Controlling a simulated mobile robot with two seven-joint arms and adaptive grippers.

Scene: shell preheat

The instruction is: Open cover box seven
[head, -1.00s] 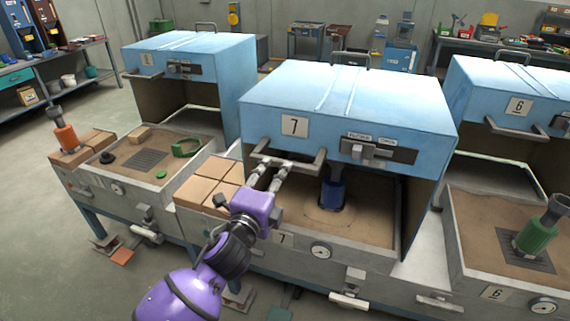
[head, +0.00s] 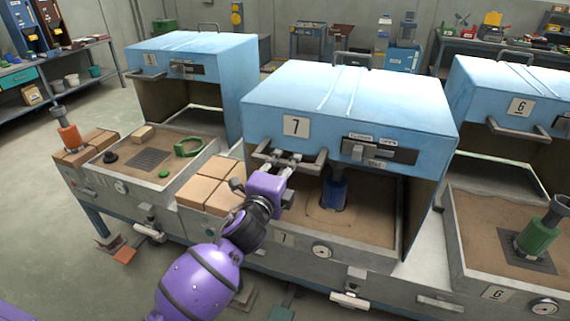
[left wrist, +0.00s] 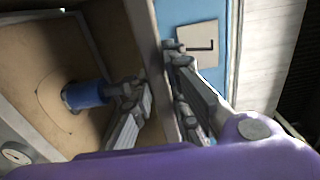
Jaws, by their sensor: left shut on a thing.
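The light blue cover of box seven (head: 400,110) has a "7" plate and a front bar handle (head: 314,166). It stands raised over a sand tray, with the space below its front open. My left gripper (head: 288,158) is shut on the handle. In the left wrist view its two fingers (left wrist: 160,98) lie on either side of a brownish-grey bar, and the "7" plate (left wrist: 203,45) is beyond. A blue cylinder (head: 333,192) stands on the sand under the cover. My right gripper is not in view.
Box one (head: 190,60) on the left and box six (head: 510,85) on the right also have raised blue covers. Tan blocks (head: 212,190) lie left of tray seven. A green cylinder (head: 537,235) stands in tray six. Open floor lies at the lower left.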

